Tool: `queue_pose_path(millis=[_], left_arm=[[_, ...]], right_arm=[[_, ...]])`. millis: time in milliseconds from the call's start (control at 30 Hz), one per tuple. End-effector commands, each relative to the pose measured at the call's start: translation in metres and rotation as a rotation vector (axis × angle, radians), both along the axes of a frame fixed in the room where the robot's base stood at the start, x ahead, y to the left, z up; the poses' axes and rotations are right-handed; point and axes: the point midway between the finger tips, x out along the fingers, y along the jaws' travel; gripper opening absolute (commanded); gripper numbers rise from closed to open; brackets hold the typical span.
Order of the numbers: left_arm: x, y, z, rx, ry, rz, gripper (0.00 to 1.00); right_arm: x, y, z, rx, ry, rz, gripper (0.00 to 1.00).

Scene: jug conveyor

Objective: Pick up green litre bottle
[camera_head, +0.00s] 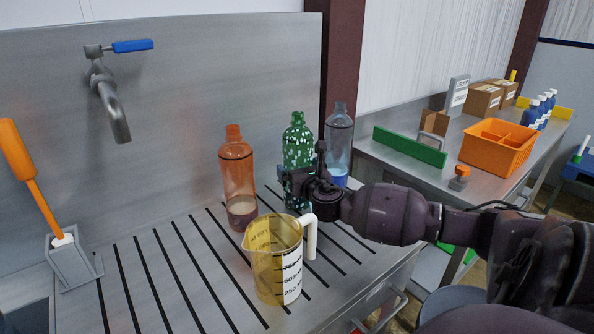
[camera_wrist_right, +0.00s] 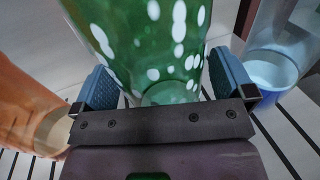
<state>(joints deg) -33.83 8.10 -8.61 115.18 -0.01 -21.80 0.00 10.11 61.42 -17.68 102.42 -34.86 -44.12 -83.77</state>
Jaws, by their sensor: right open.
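The green litre bottle (camera_head: 297,146) has white spots and stands upright on the slatted metal counter, between an orange bottle (camera_head: 238,180) and a clear blue-tinted bottle (camera_head: 339,140). My right gripper (camera_head: 296,178) reaches in from the right and hides part of its lower half. In the right wrist view the green bottle (camera_wrist_right: 150,45) stands between the two blue finger pads of the open right gripper (camera_wrist_right: 155,85). I cannot tell whether the pads touch it. My left gripper is not in view.
A yellow measuring jug (camera_head: 272,262) with a white handle stands in front, close below my right gripper. A tap (camera_head: 110,95) is on the back wall and an orange-handled brush (camera_head: 35,185) at the left. An orange crate (camera_head: 497,146) sits on the right table.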

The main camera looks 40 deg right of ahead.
Motion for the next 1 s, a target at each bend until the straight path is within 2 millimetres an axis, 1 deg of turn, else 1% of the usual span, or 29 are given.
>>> queue_pose_path(millis=[100,367,600,700,900,1000], left_arm=[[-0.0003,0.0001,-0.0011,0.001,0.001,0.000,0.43],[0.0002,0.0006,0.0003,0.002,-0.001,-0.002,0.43],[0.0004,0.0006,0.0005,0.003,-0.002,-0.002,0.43],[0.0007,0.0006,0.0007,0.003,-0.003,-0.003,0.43],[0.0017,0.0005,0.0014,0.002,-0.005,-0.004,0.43],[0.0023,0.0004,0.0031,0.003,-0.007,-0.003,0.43]], right_arm=[[0.0077,-0.0031,-0.0006,0.000,0.000,-0.001,1.00],[0.0087,-0.0036,-0.0001,0.000,0.000,-0.001,1.00],[0.0085,-0.0036,-0.0002,0.000,0.000,-0.001,0.63],[0.0088,-0.0036,0.0009,-0.001,-0.002,-0.001,0.50],[0.0087,-0.0036,0.0012,-0.001,-0.002,-0.001,0.50],[0.0088,-0.0037,0.0057,-0.001,-0.003,0.000,0.50]])
